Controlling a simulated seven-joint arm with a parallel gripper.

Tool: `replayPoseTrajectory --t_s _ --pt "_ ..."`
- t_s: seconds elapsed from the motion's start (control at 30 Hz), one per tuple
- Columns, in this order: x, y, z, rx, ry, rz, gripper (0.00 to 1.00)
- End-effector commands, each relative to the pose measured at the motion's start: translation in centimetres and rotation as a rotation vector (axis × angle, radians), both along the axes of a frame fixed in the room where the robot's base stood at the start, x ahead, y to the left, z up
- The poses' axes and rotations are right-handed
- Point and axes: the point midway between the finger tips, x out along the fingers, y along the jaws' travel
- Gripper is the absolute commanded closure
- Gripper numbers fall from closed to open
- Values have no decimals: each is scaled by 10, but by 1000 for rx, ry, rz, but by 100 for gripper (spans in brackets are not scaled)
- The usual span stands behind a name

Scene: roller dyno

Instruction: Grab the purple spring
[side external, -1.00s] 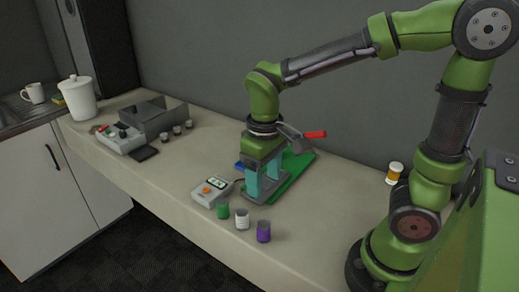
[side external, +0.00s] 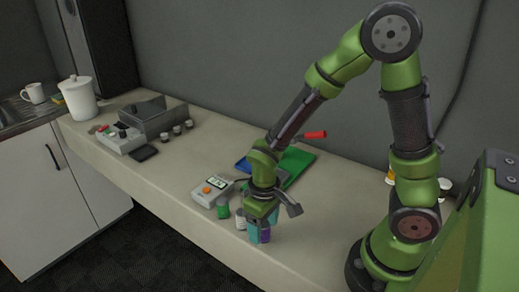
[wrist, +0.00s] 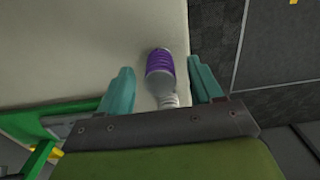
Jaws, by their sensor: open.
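The purple spring (side external: 265,237) stands near the front edge of the counter, partly hidden by my gripper (side external: 264,224). In the wrist view the purple spring (wrist: 160,63), a purple cylinder with pale ends, shows between the two teal fingers of my gripper (wrist: 159,74). The fingers are open, with a gap on each side of it. I cannot tell how far down around it they reach. A white spring (side external: 240,223) stands just left of it and shows close by in the wrist view (wrist: 168,101). A green spring (side external: 223,211) stands farther left.
A grey device with an orange button (side external: 211,192) sits behind the green spring. A green base (side external: 299,160) with a red-handled lever (side external: 315,135) lies behind my gripper. A grey box (side external: 160,118) stands at the back left. The counter's front edge is close to the springs.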

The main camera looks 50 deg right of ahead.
Motion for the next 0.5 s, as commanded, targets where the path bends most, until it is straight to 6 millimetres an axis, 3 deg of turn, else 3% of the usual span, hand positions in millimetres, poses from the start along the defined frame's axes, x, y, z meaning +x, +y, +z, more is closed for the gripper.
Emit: replayPoseTrajectory --t_s 0.27,0.5 --pt "0 0 -5 0 -1 -1 35" --pt "0 0 -5 0 -1 0 70"
